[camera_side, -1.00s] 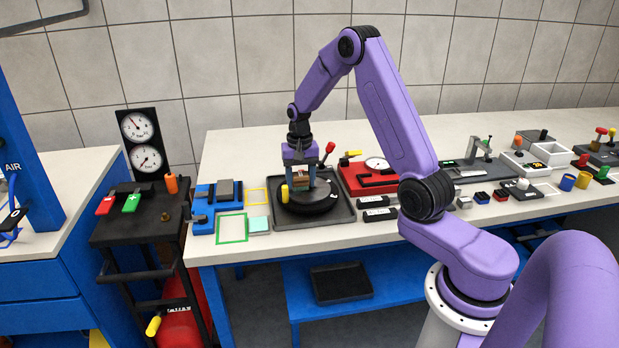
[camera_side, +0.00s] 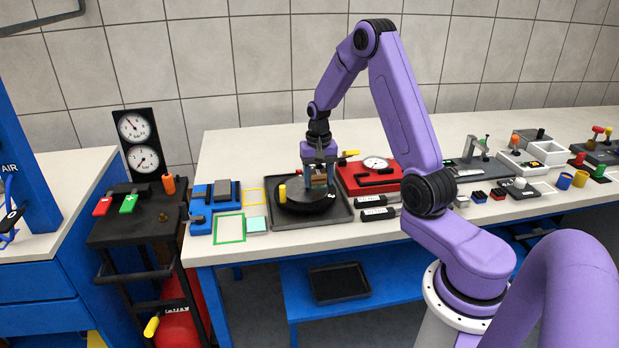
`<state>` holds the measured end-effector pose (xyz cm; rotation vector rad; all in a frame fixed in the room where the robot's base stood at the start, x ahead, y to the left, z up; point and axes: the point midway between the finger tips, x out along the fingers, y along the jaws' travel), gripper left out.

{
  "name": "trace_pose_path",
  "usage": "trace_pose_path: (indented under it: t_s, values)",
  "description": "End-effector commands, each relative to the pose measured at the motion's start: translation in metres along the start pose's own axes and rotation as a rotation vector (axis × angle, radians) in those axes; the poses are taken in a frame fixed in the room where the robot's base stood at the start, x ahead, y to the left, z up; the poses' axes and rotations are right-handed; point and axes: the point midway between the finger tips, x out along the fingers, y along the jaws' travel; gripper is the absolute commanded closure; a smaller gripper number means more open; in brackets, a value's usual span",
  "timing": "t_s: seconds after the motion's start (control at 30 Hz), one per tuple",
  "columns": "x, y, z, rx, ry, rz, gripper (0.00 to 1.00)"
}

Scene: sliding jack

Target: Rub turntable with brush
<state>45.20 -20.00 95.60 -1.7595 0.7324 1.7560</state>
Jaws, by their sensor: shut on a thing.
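The turntable (camera_side: 300,206) is a round black disc in a dark square tray (camera_side: 280,222) near the left end of the bench. A small yellow peg (camera_side: 283,193) stands up at its left side. My gripper (camera_side: 318,180) points down over the right part of the disc. It is shut on the brush (camera_side: 319,181), a small brown block between the fingers. The brush is low over the disc; I cannot tell whether its underside touches the surface.
A red unit (camera_side: 362,182) with a dial and yellow-tipped lever stands close on the right. Two black labelled bars (camera_side: 376,207) lie by the tray. Blue blocks (camera_side: 205,206), a green square outline (camera_side: 229,229) and a pale green pad (camera_side: 256,224) are to the left.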

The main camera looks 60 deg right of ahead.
Motion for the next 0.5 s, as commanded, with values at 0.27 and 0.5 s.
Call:
trace_pose_path:
  t_s: [0.27,0.5]
  values:
    - [0.001,-0.026,0.004,-0.005,-0.003,0.001,0.73]
    - [0.001,-0.048,0.004,-0.005,-0.003,0.001,0.73]
